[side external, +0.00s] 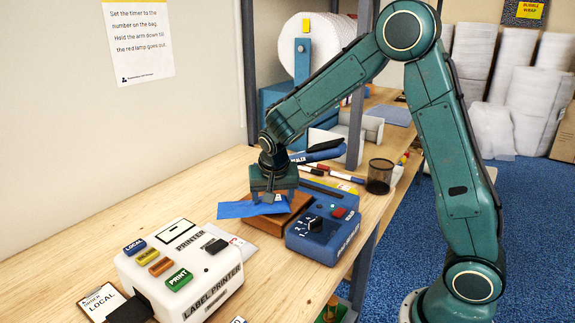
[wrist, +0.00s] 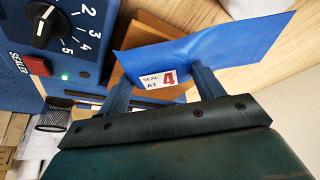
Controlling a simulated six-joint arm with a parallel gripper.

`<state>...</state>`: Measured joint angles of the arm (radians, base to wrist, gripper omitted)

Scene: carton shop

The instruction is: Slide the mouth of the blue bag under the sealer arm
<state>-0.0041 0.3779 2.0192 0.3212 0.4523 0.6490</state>
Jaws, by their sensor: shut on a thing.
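The blue bag (side external: 236,210) is flat and sits under my gripper (side external: 272,198), its free part reaching left over the bench. In the wrist view the bag (wrist: 225,50) carries a white label reading "SEAL AT 4", and my gripper (wrist: 163,86) is shut on it. The blue sealer (side external: 322,238) stands just right of the bag, with a dial, a red switch and a lit green lamp (wrist: 64,76). A brown wooden block (side external: 290,214) lies beside it, partly under the bag. A raised blue bar with lettering (side external: 318,154), seemingly the sealer arm, shows behind my gripper. The bag's mouth edge is hard to make out.
A white label printer (side external: 180,262) stands at the front left. A mesh cup (side external: 380,177) and markers (side external: 318,172) lie beyond the sealer. A large white roll (side external: 312,45) stands at the back. Some bare wood (side external: 150,215) lies left of the bag.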

